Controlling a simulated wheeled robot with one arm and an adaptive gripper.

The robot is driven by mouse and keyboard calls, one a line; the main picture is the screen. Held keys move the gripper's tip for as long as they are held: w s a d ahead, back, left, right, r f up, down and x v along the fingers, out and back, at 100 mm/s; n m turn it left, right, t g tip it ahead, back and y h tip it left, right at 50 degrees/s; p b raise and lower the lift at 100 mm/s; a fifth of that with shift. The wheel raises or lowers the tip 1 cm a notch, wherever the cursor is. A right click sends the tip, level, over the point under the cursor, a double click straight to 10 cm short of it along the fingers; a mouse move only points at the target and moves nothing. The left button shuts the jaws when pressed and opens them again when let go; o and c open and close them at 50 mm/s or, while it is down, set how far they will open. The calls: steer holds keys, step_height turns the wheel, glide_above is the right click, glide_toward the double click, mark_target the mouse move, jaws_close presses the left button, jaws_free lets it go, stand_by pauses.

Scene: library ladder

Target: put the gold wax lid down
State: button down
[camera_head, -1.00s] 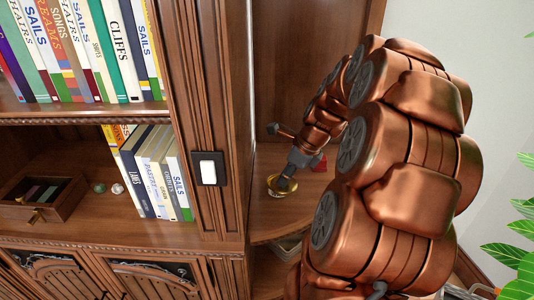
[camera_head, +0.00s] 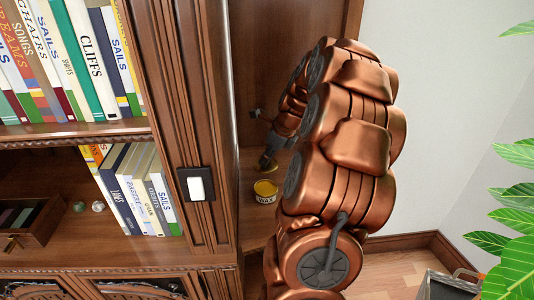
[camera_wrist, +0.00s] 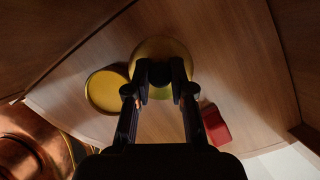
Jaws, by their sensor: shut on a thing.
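The gold wax lid (camera_wrist: 148,48) is a round disc between my fingertips in the wrist view. My gripper (camera_wrist: 160,75) is shut on it. Whether the lid touches the shelf under it is hard to tell. In the head view my gripper (camera_head: 270,158) is small and partly hidden by my arm, with the lid's edge (camera_head: 265,165) just showing. The open wax tin (camera_head: 265,192), with yellow wax inside, stands on the corner shelf nearer the camera. In the wrist view the tin (camera_wrist: 106,91) is left of the lid, close beside it.
A red object (camera_wrist: 215,125) lies right of my gripper on the shelf (camera_wrist: 75,75). Wooden panels close in the shelf's back and side. A bookcase with books (camera_head: 140,190), a drawer box (camera_head: 25,220) and a light switch (camera_head: 196,184) are left. A plant (camera_head: 515,215) is right.

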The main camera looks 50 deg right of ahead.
steer(key=w+d, duration=0.2)
steer(key=d, duration=0.1)
steer(key=w+d+p, duration=0.1)
steer(key=w, duration=0.1)
steer(key=shift+w+d+f, duration=0.1)
steer(key=shift+d+f, duration=0.2)
steer(key=shift+f+p, duration=0.65)
steer(key=shift+f, duration=1.15)
steer(key=shift+f, duration=0.1)
steer(key=c, duration=1)
jaws_free()
steer(key=b+v, duration=0.2)
steer(key=v, duration=1)
steer(key=shift+b, duration=0.3)
